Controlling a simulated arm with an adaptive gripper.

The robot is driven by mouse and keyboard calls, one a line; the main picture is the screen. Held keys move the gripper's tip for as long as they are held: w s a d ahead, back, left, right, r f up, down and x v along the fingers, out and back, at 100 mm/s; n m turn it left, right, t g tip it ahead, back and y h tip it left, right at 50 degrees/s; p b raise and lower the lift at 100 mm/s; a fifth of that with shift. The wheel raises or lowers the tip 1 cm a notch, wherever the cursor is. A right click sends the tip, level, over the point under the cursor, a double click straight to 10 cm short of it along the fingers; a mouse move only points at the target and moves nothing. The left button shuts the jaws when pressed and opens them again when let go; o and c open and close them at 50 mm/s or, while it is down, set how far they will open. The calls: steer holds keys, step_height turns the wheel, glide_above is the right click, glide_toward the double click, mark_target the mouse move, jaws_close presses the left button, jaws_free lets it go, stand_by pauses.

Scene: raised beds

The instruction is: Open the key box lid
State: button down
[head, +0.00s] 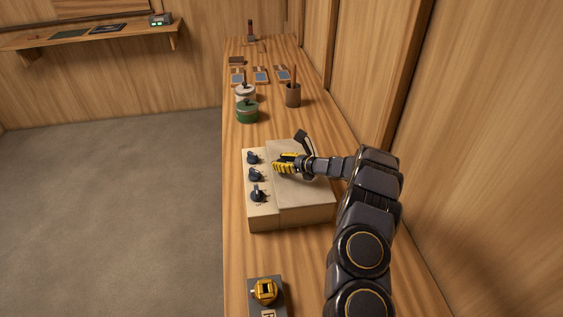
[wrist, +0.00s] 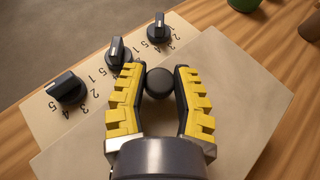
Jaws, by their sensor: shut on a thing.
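The key box (head: 262,218) is a pale beige box on the wooden bench. Its lid (head: 305,195) is a plain flat panel that looks down; any small gap is too fine to tell. A round black knob (wrist: 160,82) stands on the lid. My gripper (head: 283,166), with yellow ribbed fingers, is shut on this knob, one finger on each side, as the wrist view shows (wrist: 157,75). Three black dials (head: 255,175) with printed numbers sit on the strip left of the lid; they also show in the wrist view (wrist: 115,52).
A grey block with a yellow knob (head: 264,291) is at the near end of the bench. Beyond the box stand a green pot (head: 247,112), a white pot (head: 245,92) and a brown cup (head: 293,96). The wooden wall (head: 480,130) runs close along the right.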

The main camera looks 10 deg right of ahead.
steer(key=shift+d+r+y, duration=0.25)
steer(key=shift+r+y, duration=0.15)
steer(key=shift+r, duration=0.15)
steer(key=d+r+m+t+y, duration=0.1)
steer(key=d+r+m+t, duration=0.3)
steer(key=d+m+t, duration=0.3)
steer(key=d+r+m+t+y, duration=0.1)
steer(key=d+r+m+t, duration=0.2)
steer(key=d+m+t, duration=0.3)
steer(key=shift+d+r+m+t, duration=0.4)
steer(key=shift+d+m, duration=1.35)
steer(key=shift+m, duration=0.55)
steer(key=shift+f, duration=0.1)
steer(key=c, duration=0.7)
jaws_free()
